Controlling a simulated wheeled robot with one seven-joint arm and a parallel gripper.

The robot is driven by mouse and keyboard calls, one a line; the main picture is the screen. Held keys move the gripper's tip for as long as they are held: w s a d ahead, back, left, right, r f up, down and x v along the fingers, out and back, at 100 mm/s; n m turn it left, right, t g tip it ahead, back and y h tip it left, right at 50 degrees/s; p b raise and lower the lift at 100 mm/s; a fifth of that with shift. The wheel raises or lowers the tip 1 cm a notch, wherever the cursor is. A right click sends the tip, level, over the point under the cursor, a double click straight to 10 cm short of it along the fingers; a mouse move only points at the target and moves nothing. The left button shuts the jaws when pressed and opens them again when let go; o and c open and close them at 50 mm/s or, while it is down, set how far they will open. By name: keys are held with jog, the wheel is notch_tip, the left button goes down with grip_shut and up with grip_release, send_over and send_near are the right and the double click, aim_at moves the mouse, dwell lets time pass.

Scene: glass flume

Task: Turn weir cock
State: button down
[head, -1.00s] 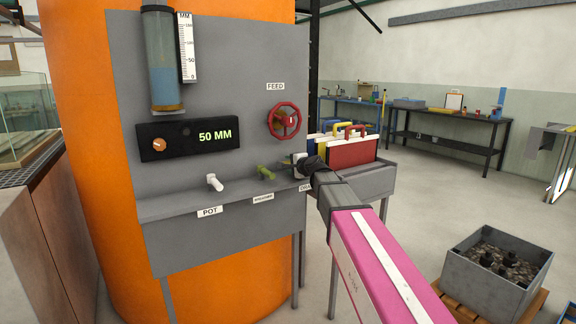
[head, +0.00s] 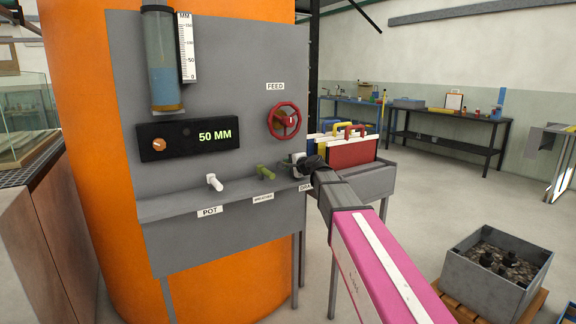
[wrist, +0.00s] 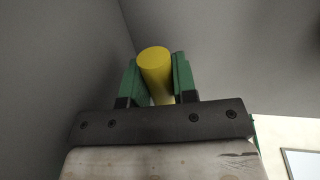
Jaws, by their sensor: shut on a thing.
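My gripper shows in the wrist view (wrist: 154,85). Its green fingers are shut on a yellow cylindrical handle (wrist: 154,63), whose round end faces the camera. In the head view my gripper reaches the right edge of the grey panel (head: 245,60), and my wrist hides most of the fingers and the held handle. Left of it, an olive-green cock (head: 264,173) sticks out above a label too small to read. Further left is a white cock (head: 214,182) above the POT label. The label by my gripper is partly covered. I cannot read which cock is the weir one.
A red FEED handwheel (head: 284,121) sits just above my gripper. A display (head: 214,135) reads 50 MM, below a water tube (head: 163,60).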

jog(key=shift+s+d+n+g+y, duration=0.3)
jog(key=shift+d+n+g+y, duration=0.05)
jog(key=shift+n+g+y, duration=0.35)
jog(key=shift+s+d+n+g+y, duration=0.3)
jog(key=shift+n+g+y, duration=0.25)
jog(key=shift+n+g, duration=0.25)
jog(key=shift+s+d+n+g+y, duration=0.25)
jog(key=shift+d+n+g+y, duration=0.15)
jog(key=shift+n+g+y, duration=0.35)
jog(key=c, duration=0.9)
grip_release()
jog(key=shift+s+d, duration=0.1)
jog(key=v, duration=1)
jog(key=shift+s+d+r, duration=0.1)
jog(key=shift+s+d, duration=0.05)
jog(key=shift+d, duration=0.1)
